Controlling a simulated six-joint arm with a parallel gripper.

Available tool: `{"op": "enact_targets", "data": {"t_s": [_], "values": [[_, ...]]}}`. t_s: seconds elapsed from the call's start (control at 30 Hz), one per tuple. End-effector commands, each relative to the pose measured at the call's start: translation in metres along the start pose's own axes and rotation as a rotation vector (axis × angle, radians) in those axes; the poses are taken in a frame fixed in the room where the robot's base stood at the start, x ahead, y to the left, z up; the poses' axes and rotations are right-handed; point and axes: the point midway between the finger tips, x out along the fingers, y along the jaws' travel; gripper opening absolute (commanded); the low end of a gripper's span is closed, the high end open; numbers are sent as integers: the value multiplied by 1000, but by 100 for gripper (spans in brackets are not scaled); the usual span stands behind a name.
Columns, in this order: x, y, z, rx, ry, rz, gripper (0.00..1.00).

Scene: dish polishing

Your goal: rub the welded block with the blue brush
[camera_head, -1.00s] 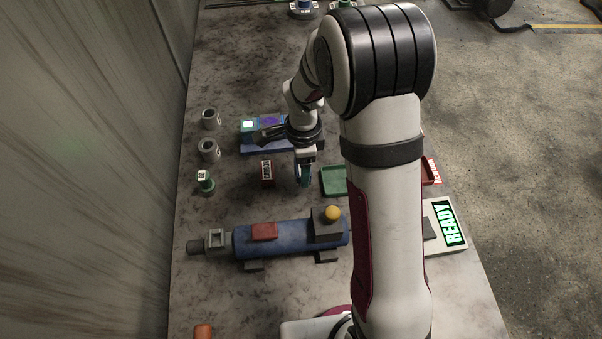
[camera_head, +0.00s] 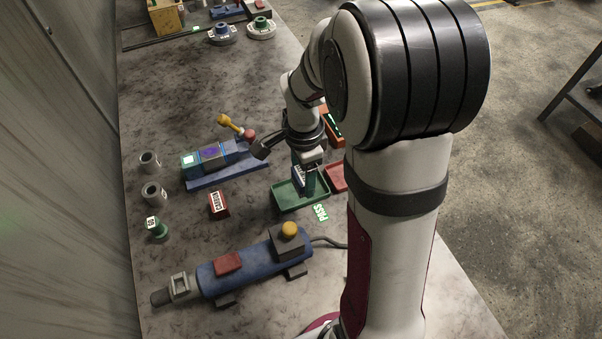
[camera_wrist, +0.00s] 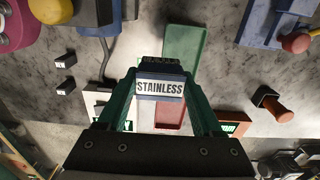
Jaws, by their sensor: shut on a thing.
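My gripper (camera_head: 306,178) is shut on the blue brush (camera_head: 298,178), whose pale label faces left in the head view. In the wrist view the brush (camera_wrist: 160,88) sits between the green fingers, reads STAINLESS, and has a dark part at its far side. It hangs over the green tray (camera_head: 286,203); I cannot tell whether it touches the tray. The welded block (camera_head: 211,153), with a purple patch, sits in the blue vise (camera_head: 232,177) to the left of my gripper, apart from the brush.
A red brush-like block (camera_head: 218,205) stands left of the green tray. A red tray (camera_head: 336,178) lies right of it, partly hidden by my arm. A blue grinder (camera_head: 240,268) lies nearer. Grey cups (camera_head: 150,163) and a green piece (camera_head: 157,228) stand at left.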

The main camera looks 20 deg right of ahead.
Motion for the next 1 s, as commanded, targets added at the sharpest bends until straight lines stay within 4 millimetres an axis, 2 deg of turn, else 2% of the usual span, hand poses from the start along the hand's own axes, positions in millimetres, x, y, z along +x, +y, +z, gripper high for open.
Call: {"op": "enact_targets", "data": {"t_s": [0.03,0.1,0.2,0.27,0.37,0.47,0.6,0.7,0.83,1.0], "values": [[0,0,0,0,0,0,31],[0,0,0,0,0,0,23],[-1,-6,2,-3,1,-1,23],[-3,-18,6,-6,1,0,23],[-11,-50,20,-13,4,2,23],[-21,-92,44,-20,7,4,23],[-35,-144,94,-21,9,5,23],[-43,-167,129,-14,6,3,23],[-50,-179,156,-3,2,2,23],[-49,-182,164,0,1,2,23]]}}
